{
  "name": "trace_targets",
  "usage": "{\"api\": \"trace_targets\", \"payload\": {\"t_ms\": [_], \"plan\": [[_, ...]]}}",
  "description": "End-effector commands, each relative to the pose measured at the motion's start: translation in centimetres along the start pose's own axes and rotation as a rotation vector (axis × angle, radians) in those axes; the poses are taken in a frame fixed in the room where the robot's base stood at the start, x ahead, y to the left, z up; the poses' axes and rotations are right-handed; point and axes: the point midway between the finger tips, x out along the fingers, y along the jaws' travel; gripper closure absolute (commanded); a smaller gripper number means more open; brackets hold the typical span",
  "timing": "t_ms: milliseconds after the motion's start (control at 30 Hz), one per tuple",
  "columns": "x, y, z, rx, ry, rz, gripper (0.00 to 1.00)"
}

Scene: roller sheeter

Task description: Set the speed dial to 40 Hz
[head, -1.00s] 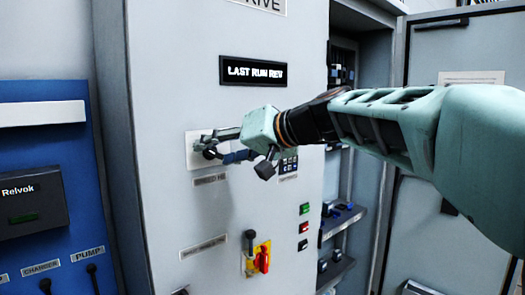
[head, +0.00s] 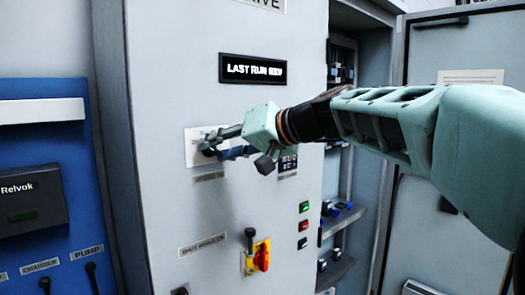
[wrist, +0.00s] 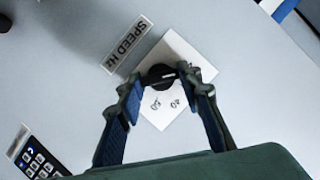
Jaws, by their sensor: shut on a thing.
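A few printed numbers show on the plate between the fingers, too small and tilted to read surely. In the head view, my gripper (head: 216,146) is at the white plate (head: 193,150) and hides most of the dial. The dial's setting cannot be told.
A display (head: 253,69) above reads roughly "LAST RUN REV". A keypad (head: 288,162) is right of the dial. Below are a red-and-yellow switch (head: 261,257) and several small buttons (head: 304,225). A blue panel (head: 75,155) stands at the left; an open cabinet bay is at the right.

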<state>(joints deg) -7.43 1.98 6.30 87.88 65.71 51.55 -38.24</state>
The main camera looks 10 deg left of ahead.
Motion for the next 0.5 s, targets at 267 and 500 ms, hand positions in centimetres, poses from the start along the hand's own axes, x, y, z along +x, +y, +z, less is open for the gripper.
{"api": "trace_targets", "payload": {"t_ms": [267,500], "plan": [[0.15,0.55,0.3,0.187,0.002,-0.077,0.91],[0.17,0.71,0.37,0.398,0.002,-0.165,0.91]]}}
